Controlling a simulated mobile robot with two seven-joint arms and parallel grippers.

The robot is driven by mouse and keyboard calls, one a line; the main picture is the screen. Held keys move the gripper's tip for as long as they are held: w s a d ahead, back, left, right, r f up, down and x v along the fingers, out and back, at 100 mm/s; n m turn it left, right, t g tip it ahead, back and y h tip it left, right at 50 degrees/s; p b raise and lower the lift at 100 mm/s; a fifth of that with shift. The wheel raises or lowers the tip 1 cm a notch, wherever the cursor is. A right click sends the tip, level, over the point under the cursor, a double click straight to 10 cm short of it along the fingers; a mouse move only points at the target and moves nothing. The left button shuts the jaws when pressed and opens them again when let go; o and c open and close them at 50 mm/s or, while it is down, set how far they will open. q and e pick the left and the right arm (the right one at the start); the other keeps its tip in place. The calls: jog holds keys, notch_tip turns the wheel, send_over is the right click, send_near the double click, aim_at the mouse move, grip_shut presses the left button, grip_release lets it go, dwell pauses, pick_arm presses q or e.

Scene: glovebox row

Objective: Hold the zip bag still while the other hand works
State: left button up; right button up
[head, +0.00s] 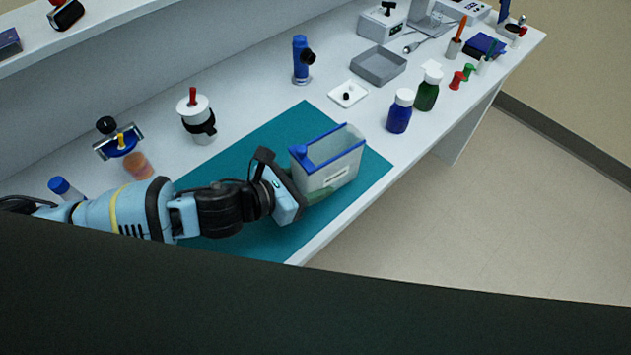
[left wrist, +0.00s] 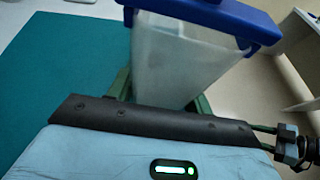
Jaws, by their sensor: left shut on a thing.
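The zip bag (head: 328,170) is a pale translucent pouch with a blue top edge and a white label. It stands upright on the teal mat (head: 285,240), near the bench's front edge. Its top looks open in the head view. My left gripper (head: 312,193) reaches in from the left and is shut on the bag low down. In the left wrist view, the bag (left wrist: 178,62) rises between the green fingers (left wrist: 163,103), with its blue edge at the top. The fingertips are partly hidden behind the bag and the gripper body. My right gripper is not in view.
A blue bottle (head: 399,113) and a green bottle (head: 427,92) stand right of the mat. A small white dish (head: 347,95), a grey tray (head: 378,66) and a blue device (head: 301,62) stand behind it. The mat behind the bag is clear.

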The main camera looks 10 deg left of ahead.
pick_arm(q)
jog(key=shift+w+a+f, duration=0.35)
jog(key=shift+w+a, duration=0.3)
jog(key=shift+a, duration=0.35)
jog(key=shift+w+a+f, duration=0.3)
jog(key=shift+w+a, duration=0.3)
jog(key=shift+a, duration=0.35)
jog(key=shift+w+a+f, duration=0.35)
jog(key=shift+w+a, duration=0.3)
jog(key=shift+a, duration=0.35)
jog(key=shift+f, duration=0.15)
dwell(0.7)
